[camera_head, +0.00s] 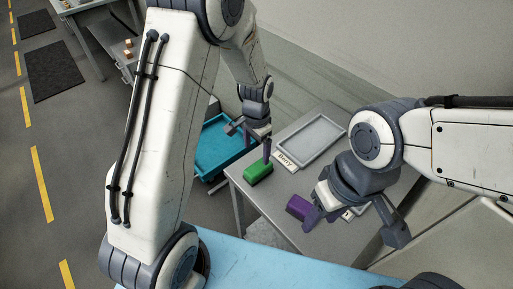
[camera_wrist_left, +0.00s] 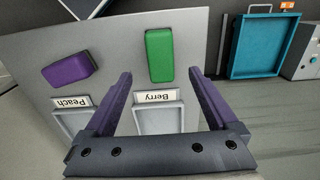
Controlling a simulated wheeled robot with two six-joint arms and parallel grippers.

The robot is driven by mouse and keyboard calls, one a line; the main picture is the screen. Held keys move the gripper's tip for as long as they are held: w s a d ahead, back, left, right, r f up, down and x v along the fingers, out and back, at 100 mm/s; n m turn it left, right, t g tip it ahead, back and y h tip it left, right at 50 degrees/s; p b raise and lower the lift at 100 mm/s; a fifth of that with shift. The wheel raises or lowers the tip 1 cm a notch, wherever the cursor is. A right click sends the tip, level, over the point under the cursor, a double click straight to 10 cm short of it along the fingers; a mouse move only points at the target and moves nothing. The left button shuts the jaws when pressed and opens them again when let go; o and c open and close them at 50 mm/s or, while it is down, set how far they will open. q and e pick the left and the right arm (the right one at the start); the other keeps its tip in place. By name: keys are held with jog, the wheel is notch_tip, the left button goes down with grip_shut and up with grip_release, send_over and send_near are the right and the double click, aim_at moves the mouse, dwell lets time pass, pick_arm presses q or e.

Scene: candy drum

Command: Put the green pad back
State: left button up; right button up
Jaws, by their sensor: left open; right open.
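The green pad (camera_head: 258,174) lies on the grey table in front of the Berry tray. It also shows in the left wrist view (camera_wrist_left: 159,55), beyond my fingertips and roughly between their lines. My left gripper (camera_head: 252,141) is open and empty, just above the green pad; its fingers also show in the left wrist view (camera_wrist_left: 160,75). My right gripper (camera_head: 352,222) is open over the table's right part, close to the purple pad (camera_head: 298,207). The purple pad also shows in the left wrist view (camera_wrist_left: 68,69).
The Berry label (camera_head: 285,160) sits at the edge of a shallow grey tray (camera_head: 338,124). A Peach label (camera_wrist_left: 70,103) marks a second tray, mostly hidden by my right gripper in the head view. A blue bin (camera_head: 212,140) stands beyond the table's left side.

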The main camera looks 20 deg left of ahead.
pick_arm(q)
jog(key=s+d+r, duration=0.5)
jog(key=r, duration=0.3)
jog(key=s+d+r, duration=0.2)
jog(key=s+r, duration=0.1)
jog(key=s, duration=0.6)
jog(key=s+d+r+h, duration=0.1)
jog(key=s+r, duration=0.3)
jog(key=s, duration=0.6)
jog(key=shift+d, duration=0.55)
